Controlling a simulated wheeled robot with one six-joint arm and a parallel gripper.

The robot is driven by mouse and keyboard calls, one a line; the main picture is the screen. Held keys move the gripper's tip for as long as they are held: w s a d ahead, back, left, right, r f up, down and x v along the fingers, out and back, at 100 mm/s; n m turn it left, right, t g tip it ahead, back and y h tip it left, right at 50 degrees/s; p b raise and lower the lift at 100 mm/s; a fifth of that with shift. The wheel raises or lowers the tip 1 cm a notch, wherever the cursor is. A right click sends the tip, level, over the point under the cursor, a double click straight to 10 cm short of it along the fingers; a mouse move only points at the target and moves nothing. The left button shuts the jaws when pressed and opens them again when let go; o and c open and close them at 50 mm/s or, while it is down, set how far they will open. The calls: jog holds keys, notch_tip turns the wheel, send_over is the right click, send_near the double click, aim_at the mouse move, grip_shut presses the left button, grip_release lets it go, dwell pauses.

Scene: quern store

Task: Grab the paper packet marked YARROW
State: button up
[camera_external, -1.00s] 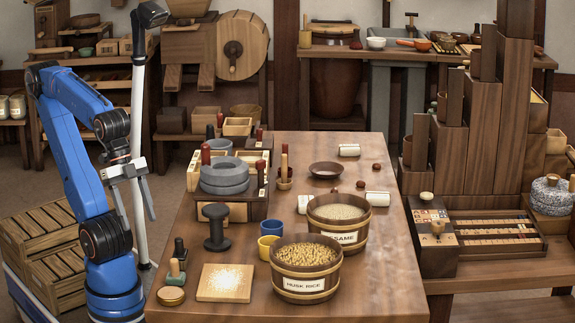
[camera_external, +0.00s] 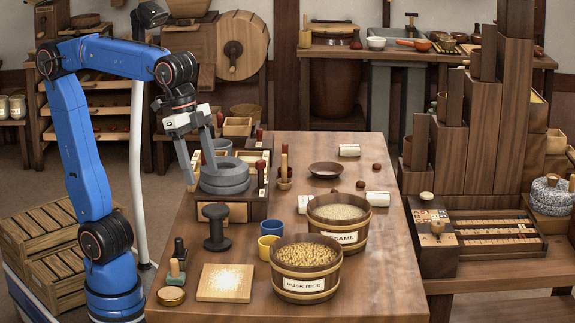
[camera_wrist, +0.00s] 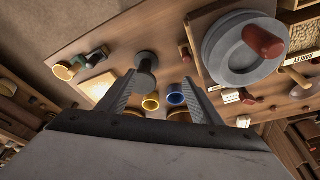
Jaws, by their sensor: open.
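Several white packets lie on the wooden table: one at the back (camera_external: 349,150), one at the right beside the sesame tub (camera_external: 378,198), and one left of that tub (camera_external: 304,204). Their markings are too small to read, so I cannot tell which is YARROW. A small white packet-like thing (camera_wrist: 243,121) shows in the wrist view, right of my fingers. My gripper (camera_external: 201,172) is open and empty, pointing down over the table's left side by the grey quern stone (camera_external: 224,178). In the wrist view its two fingers (camera_wrist: 160,78) are spread, apart from any packet.
A dark spool-shaped stand (camera_external: 216,228) and a board with pale grain (camera_external: 225,282) are nearer the front left. The table's right side is fairly clear.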

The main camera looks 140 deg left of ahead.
jog(key=w+a+r+n+g, duration=0.1)
jog(key=w+a+r, duration=0.4)
jog(key=w+a, duration=0.4)
jog(key=n+g, duration=0.2)
jog(key=n, duration=0.2)
send_over(378, 195)
notch_tip(378, 195, down, 3)
jog(key=shift+h, duration=0.4)
notch_tip(378, 195, down, 12)
jog(key=shift+d+r, duration=0.1)
jog(key=shift+r, duration=0.15)
jog(key=shift+s+a+f, duration=0.1)
jog(key=shift+f, duration=1.25)
jog(key=shift+s+a+f, duration=0.1)
jog(key=shift+f, duration=1.25)
jog(key=c, duration=1.1)
